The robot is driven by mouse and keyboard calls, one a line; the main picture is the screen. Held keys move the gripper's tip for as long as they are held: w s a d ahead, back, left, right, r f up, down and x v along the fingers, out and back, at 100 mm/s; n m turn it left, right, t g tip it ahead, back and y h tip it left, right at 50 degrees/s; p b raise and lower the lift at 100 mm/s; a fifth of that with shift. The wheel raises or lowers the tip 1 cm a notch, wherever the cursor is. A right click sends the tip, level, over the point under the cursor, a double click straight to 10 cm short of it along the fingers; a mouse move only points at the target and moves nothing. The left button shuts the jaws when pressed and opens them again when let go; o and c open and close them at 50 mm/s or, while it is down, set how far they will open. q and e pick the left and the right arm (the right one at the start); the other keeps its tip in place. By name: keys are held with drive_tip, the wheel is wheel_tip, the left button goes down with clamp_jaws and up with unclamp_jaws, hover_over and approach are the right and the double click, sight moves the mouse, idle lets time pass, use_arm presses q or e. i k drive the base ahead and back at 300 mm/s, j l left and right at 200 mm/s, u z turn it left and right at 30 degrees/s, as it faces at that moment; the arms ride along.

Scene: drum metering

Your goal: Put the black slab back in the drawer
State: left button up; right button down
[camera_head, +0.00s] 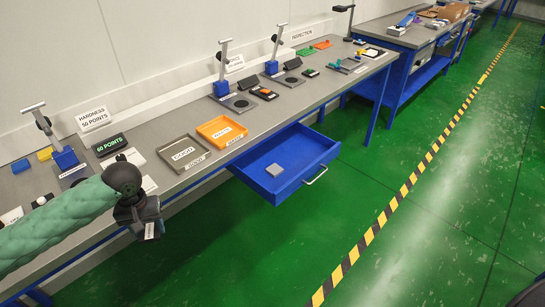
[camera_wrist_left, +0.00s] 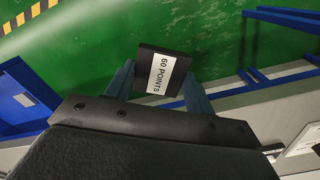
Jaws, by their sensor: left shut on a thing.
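My left gripper (camera_head: 148,222) is shut on the black slab (camera_wrist_left: 146,60), which carries a white "60 POINTS" label. In the left wrist view the slab sits between the two fingertips (camera_wrist_left: 160,86), over green floor. In the head view only a small part of the slab shows below the gripper, in front of the bench's front edge. The blue drawer (camera_head: 304,157) is pulled open under the bench, to the right of my left gripper. A grey slab (camera_head: 274,170) lies in it, and the rest of its floor looks bare. My right gripper does not show.
The bench (camera_head: 192,181) holds a grey tray (camera_head: 183,152), an orange tray (camera_head: 221,131), a black display with green text (camera_head: 110,143) and several test stands. The drawer handle (camera_head: 316,175) sticks out at the front. The green floor before the drawer is clear.

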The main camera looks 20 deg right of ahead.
sight(287, 161)
drive_tip(key=i+l+z, duration=0.1)
drive_tip(key=l+z, duration=0.15)
drive_tip(key=z, duration=0.15)
drive_tip(key=i+l+z, duration=0.15)
drive_tip(key=z, duration=0.25)
drive_tip(key=i+l+z, duration=0.15)
drive_tip(key=z, duration=0.3)
drive_tip(key=i+l, duration=0.3)
drive_tip(key=i, duration=0.15)
